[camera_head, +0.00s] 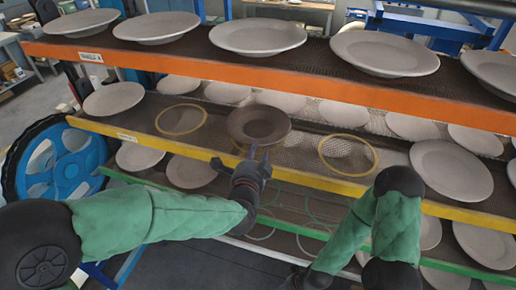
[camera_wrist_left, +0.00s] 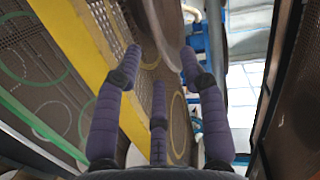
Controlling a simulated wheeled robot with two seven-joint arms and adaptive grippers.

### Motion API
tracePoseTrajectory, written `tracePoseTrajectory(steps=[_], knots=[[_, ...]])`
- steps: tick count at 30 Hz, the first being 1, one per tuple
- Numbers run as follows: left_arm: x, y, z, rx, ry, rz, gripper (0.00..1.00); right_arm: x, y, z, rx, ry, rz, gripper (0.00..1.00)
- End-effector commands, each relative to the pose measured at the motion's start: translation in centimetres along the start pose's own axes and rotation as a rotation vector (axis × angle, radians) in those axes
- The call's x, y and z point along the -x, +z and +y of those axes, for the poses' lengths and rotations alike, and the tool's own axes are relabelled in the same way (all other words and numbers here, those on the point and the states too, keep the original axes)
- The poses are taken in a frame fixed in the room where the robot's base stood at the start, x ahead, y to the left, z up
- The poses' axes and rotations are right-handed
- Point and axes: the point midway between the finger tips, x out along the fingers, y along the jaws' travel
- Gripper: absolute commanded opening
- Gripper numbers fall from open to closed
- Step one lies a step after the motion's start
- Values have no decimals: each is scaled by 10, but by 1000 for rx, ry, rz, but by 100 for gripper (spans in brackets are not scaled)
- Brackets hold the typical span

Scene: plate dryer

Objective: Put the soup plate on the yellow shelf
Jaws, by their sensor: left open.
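The soup plate (camera_head: 258,124) is a dark brown dish over the middle of the yellow shelf (camera_head: 300,177). It mostly hides a yellow ring, and I cannot tell whether it rests fully on the mesh. In the left wrist view the plate (camera_wrist_left: 165,22) shows steeply from the side at the top, near the fingertips. My left gripper (camera_head: 257,155) is at the plate's front rim. Its fingers are open in the left wrist view (camera_wrist_left: 160,70); contact with the rim is unclear. My right gripper is low at the bottom edge of the head view (camera_head: 310,281), and its fingers are not clear.
Empty yellow rings lie left (camera_head: 181,119) and right (camera_head: 348,154) of the plate. Pale plates stand on the orange shelf (camera_head: 250,67) above, at the yellow shelf's ends and on the green shelf (camera_head: 290,227) below. The orange shelf overhangs the plate closely. A blue wheel (camera_head: 62,165) is at left.

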Motion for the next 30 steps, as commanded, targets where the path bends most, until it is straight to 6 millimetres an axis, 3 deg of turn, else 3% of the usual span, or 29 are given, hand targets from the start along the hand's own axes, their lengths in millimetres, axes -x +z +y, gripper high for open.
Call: tracePoseTrajectory(steps=[3,9,20,23,25,30], knots=[[24,-1,0,-1,-1,2,42,-2,0,1,0,0,0,40],[52,-1,-1,-1,-1,2,42,-2,0,1,0,0,0,40],[64,1,4,6,9,-2,42,-2,0,1,0,0,0,40],[56,7,22,55,53,-6,42,-2,0,1,0,0,0,40],[47,16,44,127,109,-16,42,-2,0,1,0,0,0,40],[28,46,130,400,315,-83,42,-2,0,1,0,0,0,40]])
